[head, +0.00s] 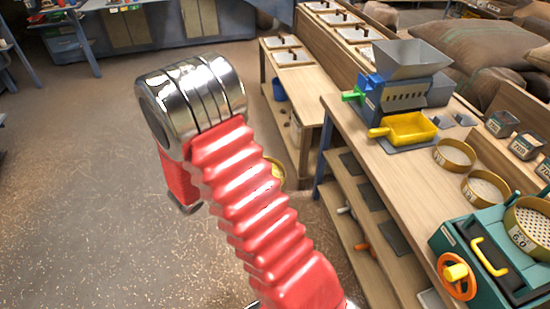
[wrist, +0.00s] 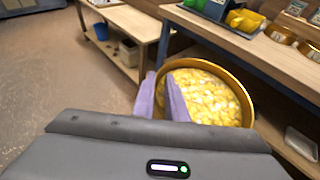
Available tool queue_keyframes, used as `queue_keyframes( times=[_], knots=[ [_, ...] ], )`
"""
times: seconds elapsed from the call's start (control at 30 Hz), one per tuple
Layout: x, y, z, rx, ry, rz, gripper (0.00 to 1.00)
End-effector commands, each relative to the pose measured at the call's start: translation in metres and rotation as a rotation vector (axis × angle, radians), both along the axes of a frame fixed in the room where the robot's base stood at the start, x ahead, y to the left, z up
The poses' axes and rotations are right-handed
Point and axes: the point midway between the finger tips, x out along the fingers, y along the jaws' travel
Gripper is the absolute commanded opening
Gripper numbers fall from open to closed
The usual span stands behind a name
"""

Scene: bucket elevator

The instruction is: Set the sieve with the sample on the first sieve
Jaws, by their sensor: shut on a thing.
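The brass-rimmed sieve (wrist: 247,100) is filled with a yellow flaky sample (wrist: 208,98). My gripper (wrist: 165,92) is shut on its near left rim and holds it in the air beside the bench. In the head view only a small yellow edge of this sieve (head: 277,170) shows behind my red arm, and the gripper is hidden there. The first sieve (head: 527,236), a brass ring with a perforated plate and a label, sits on the teal machine (head: 487,268) with an orange handwheel at the lower right.
Two empty sieves, one (head: 455,153) behind the other (head: 485,188), lie on the bench (head: 395,165). A yellow scoop (head: 410,128) lies before the blue mill (head: 400,92). Shelves with dark mats are under the bench. The floor at left is clear.

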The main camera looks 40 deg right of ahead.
Motion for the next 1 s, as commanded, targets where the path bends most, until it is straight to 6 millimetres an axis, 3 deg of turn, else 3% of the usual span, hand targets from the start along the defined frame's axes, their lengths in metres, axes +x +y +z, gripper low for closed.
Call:
queue_keyframes(
  times=[0.03, 0.3, 0.5, 0.7, 1.0],
  knots=[
    [0.004, 0.019, -0.002, -0.001, 0.001, 0.036, 0.00],
    [0.015, 0.104, -0.011, -0.002, 0.001, 0.194, 0.00],
    [0.014, 0.158, -0.017, -0.003, -0.001, 0.296, 0.00],
    [0.012, 0.181, -0.019, -0.002, -0.002, 0.336, 0.00],
    [0.012, 0.181, -0.019, -0.002, -0.002, 0.339, 0.00]
  ],
)
